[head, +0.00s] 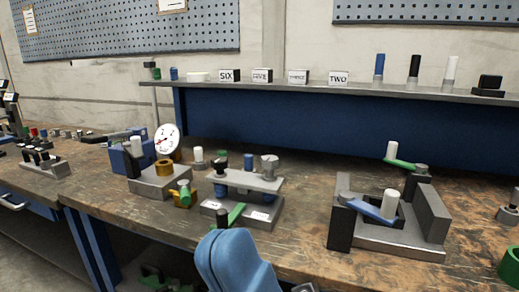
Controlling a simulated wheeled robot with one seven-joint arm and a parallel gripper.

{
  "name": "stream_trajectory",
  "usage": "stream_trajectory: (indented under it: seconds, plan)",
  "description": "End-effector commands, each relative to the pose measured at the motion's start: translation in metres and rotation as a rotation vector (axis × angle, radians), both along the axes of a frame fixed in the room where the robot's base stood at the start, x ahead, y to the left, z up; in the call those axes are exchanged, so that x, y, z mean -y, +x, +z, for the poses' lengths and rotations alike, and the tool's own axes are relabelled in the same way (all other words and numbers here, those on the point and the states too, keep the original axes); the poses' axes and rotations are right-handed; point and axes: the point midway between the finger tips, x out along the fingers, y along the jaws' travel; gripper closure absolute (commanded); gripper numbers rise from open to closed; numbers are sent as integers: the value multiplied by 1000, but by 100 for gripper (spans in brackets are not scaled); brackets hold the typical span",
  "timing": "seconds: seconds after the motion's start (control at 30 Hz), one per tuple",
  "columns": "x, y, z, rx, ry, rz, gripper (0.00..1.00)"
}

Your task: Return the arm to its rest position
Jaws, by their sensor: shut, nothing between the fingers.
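A blue rounded link of my own arm (235,262) rises from the bottom edge, left of centre, in front of the bench. A small grey part shows beside it at the bottom edge. My gripper's fingers are not in view, so I cannot see where they point. On the bench at right, a grey fixture (400,245) carries a blue lever (371,208) with a white knob (390,203) and a green lever (402,164) with a white knob (392,149). I cannot tell whether either lever is the arm named in the task.
A grey fixture with a green lever (237,214) stands just behind my arm. A dial gauge (167,140) stands on a fixture to its left. A blue-fronted shelf (320,89) holds word blocks and pegs. A green ring (510,266) lies at the right edge. Bare wood (300,235) lies between the middle and right fixtures.

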Motion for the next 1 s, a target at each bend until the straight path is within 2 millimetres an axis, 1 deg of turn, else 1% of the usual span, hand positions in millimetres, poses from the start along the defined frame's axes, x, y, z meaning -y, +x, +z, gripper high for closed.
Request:
stream_trajectory:
  seconds: [0.03, 0.1, 0.23, 0.37, 0.4, 0.47, 0.6, 0.67, 0.7, 0.77, 0.8, 0.9, 1.0]
  plan:
    - [11, 1, -10, -90, 25, 2, 100]
    - [26, 3, -25, -210, 58, 7, 100]
    - [54, 0, -57, -429, 123, 16, 100]
    - [82, -10, -91, -642, 193, 22, 100]
    - [90, -14, -101, -706, 214, 24, 100]
    - [103, -22, -117, -802, 248, 25, 100]
    - [132, -48, -153, -1020, 328, 22, 100]
    - [145, -61, -166, -1111, 364, 18, 100]
    - [153, -71, -176, -1172, 389, 15, 100]
    - [165, -87, -188, -1260, 425, 8, 100]
    - [173, -98, -196, -1319, 449, 2, 100]
    - [192, -127, -212, -1457, 510, -15, 100]
    - [208, -153, -222, -1571, 563, -33, 100]
